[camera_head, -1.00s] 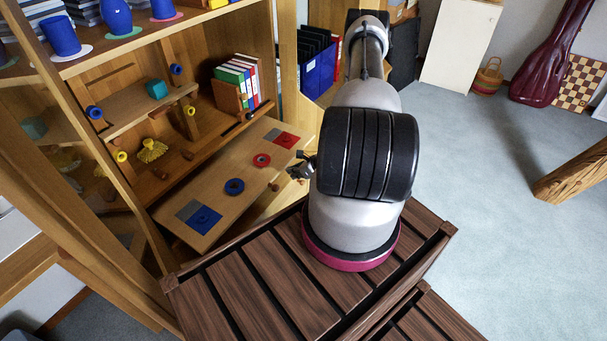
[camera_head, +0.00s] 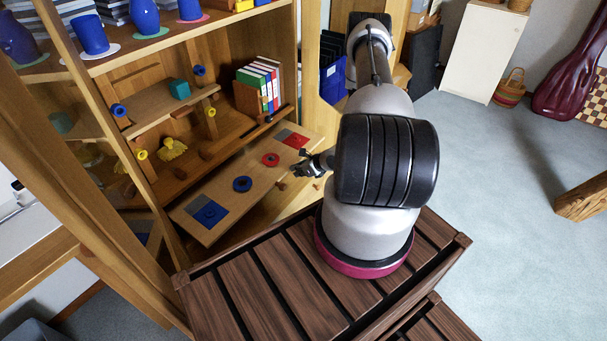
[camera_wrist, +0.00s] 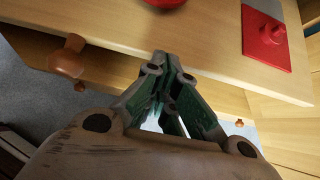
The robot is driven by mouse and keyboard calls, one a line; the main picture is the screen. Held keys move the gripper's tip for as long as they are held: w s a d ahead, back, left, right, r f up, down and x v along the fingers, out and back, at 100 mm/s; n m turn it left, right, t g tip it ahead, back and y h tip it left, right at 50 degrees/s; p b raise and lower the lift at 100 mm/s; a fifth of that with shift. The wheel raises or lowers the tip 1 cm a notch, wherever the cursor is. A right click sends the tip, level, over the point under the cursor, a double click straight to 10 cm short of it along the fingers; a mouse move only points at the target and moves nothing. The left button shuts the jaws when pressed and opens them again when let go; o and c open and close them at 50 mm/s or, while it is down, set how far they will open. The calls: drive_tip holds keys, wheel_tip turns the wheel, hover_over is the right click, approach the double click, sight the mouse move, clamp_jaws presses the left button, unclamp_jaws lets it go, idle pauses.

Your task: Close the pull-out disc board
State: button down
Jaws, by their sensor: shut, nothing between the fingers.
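The pull-out disc board (camera_head: 222,218) is a light wooden board that sticks out of the cabinet's lower part. It carries a blue ring (camera_head: 242,184), a red ring (camera_head: 270,160), a blue square (camera_head: 209,214) and a red square (camera_head: 297,141). My gripper (camera_head: 297,171) is at its front edge, near the red end. In the wrist view my gripper (camera_wrist: 166,56) is shut and empty, its fingertips at the board's front edge (camera_wrist: 215,70); I cannot tell whether they touch. A round wooden knob (camera_wrist: 68,58) is on the front edge, left of the fingers.
The cabinet (camera_head: 160,240) has shelves with colored binders (camera_head: 262,85), a teal cube (camera_head: 179,89) and yellow pieces (camera_head: 172,149) above the board. Blue cups (camera_head: 92,34) stand on the top shelf. Open floor (camera_head: 490,190) lies to the right.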

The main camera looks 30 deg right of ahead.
sight(256, 150)
drive_tip(key=w+a, duration=0.2)
drive_tip(key=w, duration=0.5)
drive_tip(key=w+a, duration=0.3)
drive_tip(key=w, duration=0.3)
drive_tip(key=w+a, duration=0.2)
drive_tip(key=w, duration=0.5)
drive_tip(key=shift+w+a, duration=0.25)
drive_tip(key=shift+w, duration=0.05)
